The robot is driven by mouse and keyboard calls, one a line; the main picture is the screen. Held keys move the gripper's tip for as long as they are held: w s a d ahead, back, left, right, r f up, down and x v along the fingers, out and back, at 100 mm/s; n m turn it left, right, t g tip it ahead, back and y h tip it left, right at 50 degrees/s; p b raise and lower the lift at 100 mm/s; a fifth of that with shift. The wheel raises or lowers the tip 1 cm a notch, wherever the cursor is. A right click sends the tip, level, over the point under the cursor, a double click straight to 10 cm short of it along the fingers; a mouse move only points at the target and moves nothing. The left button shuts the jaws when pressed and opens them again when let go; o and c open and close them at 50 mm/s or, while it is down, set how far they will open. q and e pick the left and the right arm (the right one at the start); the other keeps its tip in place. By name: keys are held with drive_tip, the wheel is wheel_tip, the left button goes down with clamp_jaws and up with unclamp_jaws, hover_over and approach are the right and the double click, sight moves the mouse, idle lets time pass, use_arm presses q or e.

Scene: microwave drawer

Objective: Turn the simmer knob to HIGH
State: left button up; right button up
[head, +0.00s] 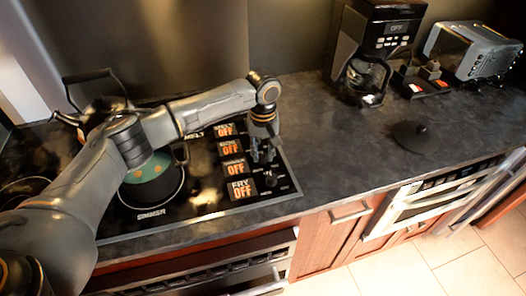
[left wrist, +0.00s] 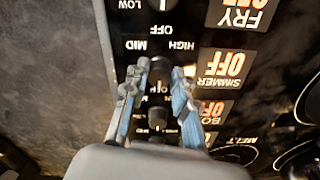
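The simmer display (head: 233,169) reads OFF; in the left wrist view the SIMMER OFF panel (left wrist: 220,65) shows upside down. The dark simmer knob (left wrist: 158,82) is in line with this panel, with OFF, MID and HIGH printed around it. My left gripper (head: 263,157) hangs over the knob row at the cooktop's right side. In the left wrist view its two fingers (left wrist: 160,80) are apart, one on each side of the simmer knob; contact cannot be told. The fingers partly hide the knob, and its pointer is unclear. My right gripper is not in view.
The fry knob (head: 271,178) stands close in front of the gripper. A pot with green contents (head: 152,183) sits under my left arm, and a kettle (head: 97,108) stands behind it.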

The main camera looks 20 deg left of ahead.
use_arm(q)
clamp_jaws()
